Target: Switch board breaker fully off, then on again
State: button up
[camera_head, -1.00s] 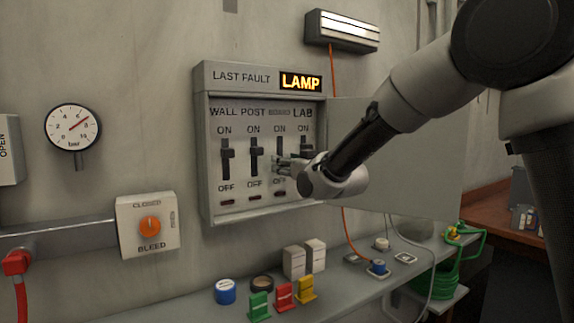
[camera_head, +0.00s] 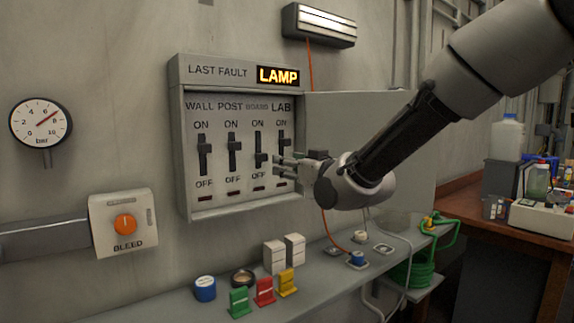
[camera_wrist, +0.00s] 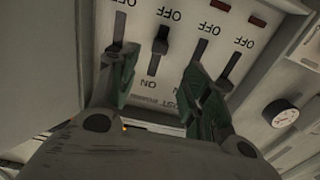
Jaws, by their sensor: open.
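The grey breaker panel (camera_head: 245,205) hangs open on the wall, with levers marked WALL, POST, BOARD and LAB. The BOARD lever (camera_head: 260,158) sits low, toward OFF, while the WALL lever (camera_head: 204,150) and POST lever (camera_head: 234,145) sit higher. In the wrist view, upside down, the BOARD lever (camera_wrist: 160,40) is near its OFF mark, at the far end of its slot. My gripper (camera_head: 276,168) is open just in front of the BOARD and LAB columns. In the wrist view its two fingers (camera_wrist: 160,82) are spread, with the BOARD lever showing between and beyond them, apparently untouched.
The panel's door (camera_head: 385,130) stands open behind my arm. A lit LAMP display (camera_head: 278,75) tops the panel. A shelf (camera_head: 185,305) below holds small blocks and jars. An orange BLEED knob (camera_head: 125,224) and a pressure gauge (camera_head: 40,122) are at left.

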aim_at(265, 157)
jog(key=x, duration=1.2)
jog(key=shift+r, duration=0.1)
